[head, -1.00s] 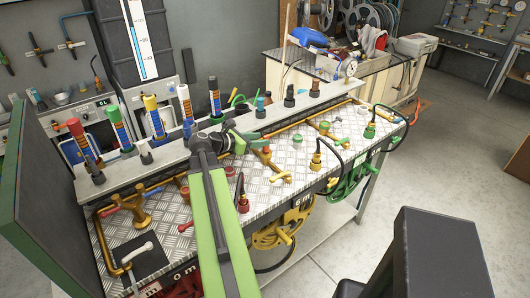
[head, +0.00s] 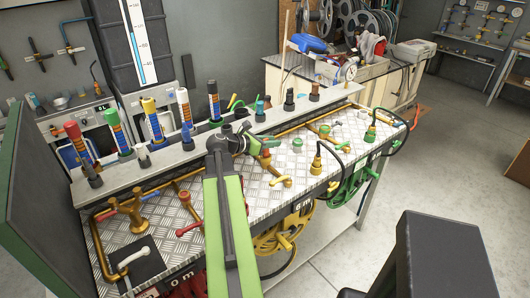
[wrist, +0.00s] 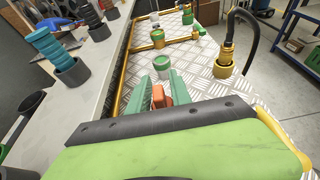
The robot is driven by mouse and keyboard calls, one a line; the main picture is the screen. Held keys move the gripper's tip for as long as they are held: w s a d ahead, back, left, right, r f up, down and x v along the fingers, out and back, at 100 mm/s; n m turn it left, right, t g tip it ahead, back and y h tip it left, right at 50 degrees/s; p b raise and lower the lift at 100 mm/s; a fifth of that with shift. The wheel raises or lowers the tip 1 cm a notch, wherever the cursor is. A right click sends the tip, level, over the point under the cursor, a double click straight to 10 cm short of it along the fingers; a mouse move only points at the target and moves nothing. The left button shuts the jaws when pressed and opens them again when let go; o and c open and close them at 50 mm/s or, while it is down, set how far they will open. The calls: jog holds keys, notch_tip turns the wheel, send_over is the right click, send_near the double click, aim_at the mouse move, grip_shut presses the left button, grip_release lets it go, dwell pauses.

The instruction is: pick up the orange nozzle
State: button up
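My gripper (head: 266,143) has green fingers and reaches over the metal-topped bench. In the wrist view the fingers (wrist: 163,90) stand apart, with an orange-red piece (wrist: 158,97) in or below the gap. It looks like a tap handle on the brass pipe, also seen in the head view (head: 265,153); I cannot tell whether the fingers touch it. No plainly orange nozzle stands out.
Tall nozzles with coloured tips, such as a yellow one (head: 153,120), stand along the shelf (head: 180,155). Brass taps and a green cap (wrist: 163,64) rise from the bench near my gripper. A brass fitting with a black hose (wrist: 226,60) stands to the right.

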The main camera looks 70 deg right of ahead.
grip_shut()
jog(key=s+r+p, duration=1.1)
jog(key=shift+s+a, duration=0.2)
jog(key=shift+s, duration=0.15)
